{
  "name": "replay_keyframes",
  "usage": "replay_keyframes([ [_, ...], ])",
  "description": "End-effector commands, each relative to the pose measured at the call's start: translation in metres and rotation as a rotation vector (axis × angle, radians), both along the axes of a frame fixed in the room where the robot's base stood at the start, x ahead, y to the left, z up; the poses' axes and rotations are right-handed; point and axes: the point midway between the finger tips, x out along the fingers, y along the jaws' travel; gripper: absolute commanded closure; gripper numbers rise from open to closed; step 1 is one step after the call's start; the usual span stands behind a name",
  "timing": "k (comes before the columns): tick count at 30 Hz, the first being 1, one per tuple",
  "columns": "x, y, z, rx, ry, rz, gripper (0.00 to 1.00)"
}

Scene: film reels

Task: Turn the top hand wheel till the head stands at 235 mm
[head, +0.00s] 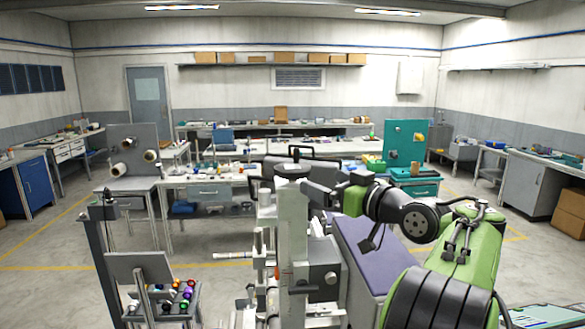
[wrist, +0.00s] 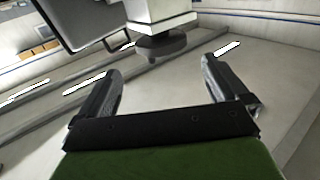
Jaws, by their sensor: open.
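The machine's pale upright column (head: 292,235) stands in the middle of the head view. A dark round part at its top (head: 294,169) looks like the top hand wheel. In the wrist view a dark disc (wrist: 160,48) on a short stem, against a pale block (wrist: 158,10), appears to be this wheel. My gripper (wrist: 161,67) is open and empty; its two fingers stand either side of the disc in the picture, with clear gaps. In the head view my gripper (head: 316,190) is beside the column top, its fingertips hard to make out. No millimetre reading is legible.
A purple-topped bench (head: 362,252) lies right of the column. A stand with coloured spools (head: 165,295) is at front left. Workbenches (head: 210,180) stand behind, with open floor between.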

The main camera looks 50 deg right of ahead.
Motion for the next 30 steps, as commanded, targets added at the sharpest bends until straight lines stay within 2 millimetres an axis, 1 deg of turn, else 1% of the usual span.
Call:
replay_keyframes([
  [1,0.015,0.001,0.003,0.002,-0.001,0.010,0.00],
  [9,0.082,-0.008,0.004,0.002,0.001,0.007,0.00],
  [12,0.102,-0.011,0.004,0.002,0.000,0.005,0.00],
  [15,0.114,-0.012,0.004,0.001,0.000,0.003,0.00],
  [19,0.120,-0.014,0.002,0.001,0.000,0.001,0.00],
  [25,0.120,-0.014,0.001,0.001,0.000,0.001,0.00],
  [30,0.120,-0.014,0.000,0.001,0.000,0.001,0.26],
])
